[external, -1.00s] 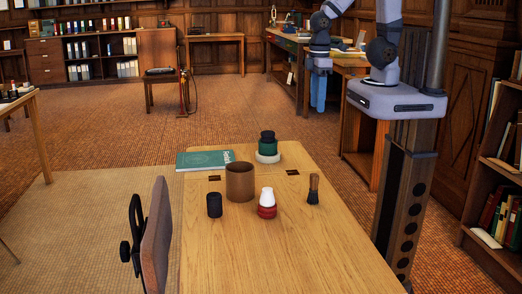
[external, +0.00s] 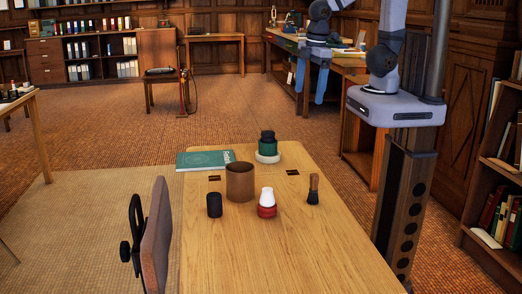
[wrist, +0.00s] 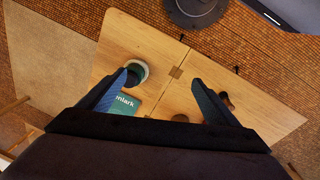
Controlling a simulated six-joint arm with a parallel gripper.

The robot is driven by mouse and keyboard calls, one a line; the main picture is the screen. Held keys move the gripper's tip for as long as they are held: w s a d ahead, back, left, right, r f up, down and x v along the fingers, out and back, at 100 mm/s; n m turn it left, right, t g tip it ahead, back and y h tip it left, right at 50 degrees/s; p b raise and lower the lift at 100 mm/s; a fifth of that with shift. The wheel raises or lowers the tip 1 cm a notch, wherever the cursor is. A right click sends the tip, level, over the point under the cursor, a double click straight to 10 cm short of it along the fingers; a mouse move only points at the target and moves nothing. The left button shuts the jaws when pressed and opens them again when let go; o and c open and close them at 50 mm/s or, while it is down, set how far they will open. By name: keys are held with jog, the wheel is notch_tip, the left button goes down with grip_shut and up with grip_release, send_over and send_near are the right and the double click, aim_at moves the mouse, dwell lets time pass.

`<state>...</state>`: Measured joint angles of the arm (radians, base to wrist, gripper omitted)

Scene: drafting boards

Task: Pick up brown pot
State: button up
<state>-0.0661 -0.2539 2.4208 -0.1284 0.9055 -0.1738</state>
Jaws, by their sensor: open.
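The brown pot (external: 240,182), a wide open-topped cylinder, stands upright on the wooden table (external: 225,255) in the external view. My gripper (external: 311,88) hangs high beyond the table's far right, well apart from the pot, with its two blue fingers spread and nothing between them. In the wrist view my gripper (wrist: 161,77) is open above the table. A small brown shape shows at the gripper body's edge there; I cannot tell whether it is the pot.
Around the pot stand a black cup (external: 214,205), a white-and-red jar (external: 267,203), a brush (external: 313,189), a stacked green jar (external: 268,147) and a green book (external: 205,160). A tilted board (external: 156,237) stands at the left edge. The table's near part is clear.

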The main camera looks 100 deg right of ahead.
aim_at(228, 195)
jog(key=w+a+f+n+t+h+b, duration=0.1)
jog(key=w+a+f+n+t+b, duration=0.15)
jog(key=w+n+b, duration=0.45)
jog(key=w+a+f+n+t+h+b, duration=0.1)
jog(key=w+n+t+b, duration=0.35)
jog(key=w+n, duration=0.3)
jog(key=w+a+r+n+t+y+b, duration=0.2)
jog(key=w+a+n+t+b, duration=0.15)
jog(key=a+n+b, duration=0.4)
jog(key=w+a+r+n+t+y+b, duration=0.15)
jog(key=w+a+n+b, duration=0.25)
jog(key=a+n, duration=0.55)
jog(key=shift+n+t+h, duration=0.25)
jog(key=shift+n+t, duration=0.15)
jog(key=shift+n, duration=0.05)
jog(key=f, duration=0.7)
jog(key=d+f, duration=0.1)
jog(key=f, duration=1.3)
jog(key=shift+w+d+f+p, duration=0.1)
jog(key=shift+d+p, duration=0.2)
jog(key=shift+d, duration=0.05)
jog(key=shift+f+x, duration=0.1)
jog(key=shift+x, duration=1.7)
jog(key=shift+f+x, duration=0.15)
jog(key=shift+x, duration=1.65)
jog(key=c, duration=1.4)
jog(key=shift+o, duration=0.2)
notch_tip(228, 195, up, 10)
jog(key=p, duration=0.2)
